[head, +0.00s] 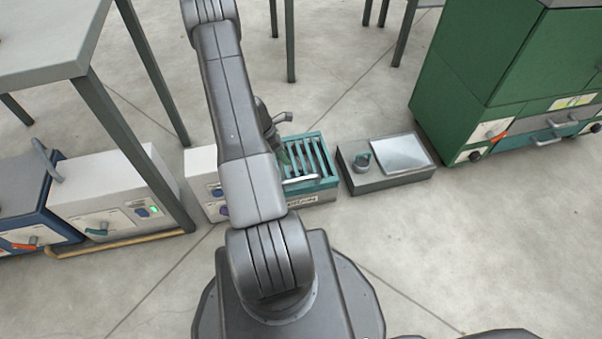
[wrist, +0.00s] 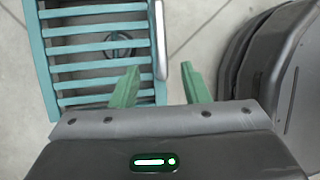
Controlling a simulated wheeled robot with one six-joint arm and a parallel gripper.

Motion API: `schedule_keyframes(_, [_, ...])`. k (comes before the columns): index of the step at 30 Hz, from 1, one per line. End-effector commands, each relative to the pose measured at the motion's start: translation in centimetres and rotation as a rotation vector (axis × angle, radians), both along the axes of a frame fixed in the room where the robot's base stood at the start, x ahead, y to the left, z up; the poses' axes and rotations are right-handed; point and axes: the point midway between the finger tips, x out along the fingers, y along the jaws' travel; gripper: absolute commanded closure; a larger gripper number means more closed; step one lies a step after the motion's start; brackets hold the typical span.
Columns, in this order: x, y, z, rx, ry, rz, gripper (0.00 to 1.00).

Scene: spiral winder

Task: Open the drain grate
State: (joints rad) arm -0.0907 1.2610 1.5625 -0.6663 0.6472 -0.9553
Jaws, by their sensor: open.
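The drain grate is a teal slatted panel (head: 313,152) on top of a low pale box (head: 318,197), lying flat as far as I can see. A pale bar handle (head: 299,183) runs along its near edge. In the wrist view the grate (wrist: 97,48) fills the upper left, and its silver handle (wrist: 160,40) runs along its right side. My gripper (wrist: 160,76) is open, with green fingers apart. The handle's lower end appears between the fingertips, but I cannot tell the height gap or any contact. In the head view my arm hides most of the gripper.
A grey box (head: 388,181) with a knob and pale plate stands right of the grate. A green cabinet (head: 490,75) is further right. White and blue boxes and a grey table (head: 45,45) stand left. The floor in front right is clear.

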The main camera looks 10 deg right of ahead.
Motion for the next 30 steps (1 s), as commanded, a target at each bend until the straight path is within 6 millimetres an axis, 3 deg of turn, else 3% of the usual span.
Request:
schedule_keyframes(16, [-1.9,-4.2,-9.9,0.0,0.002,-0.005,0.59])
schedule_keyframes(22, [-2.2,-4.9,-11.5,0.001,-0.001,-0.005,0.59])
schedule_keyframes(30, [-2.2,-5.1,-11.8,0.0,-0.002,-0.004,0.59])
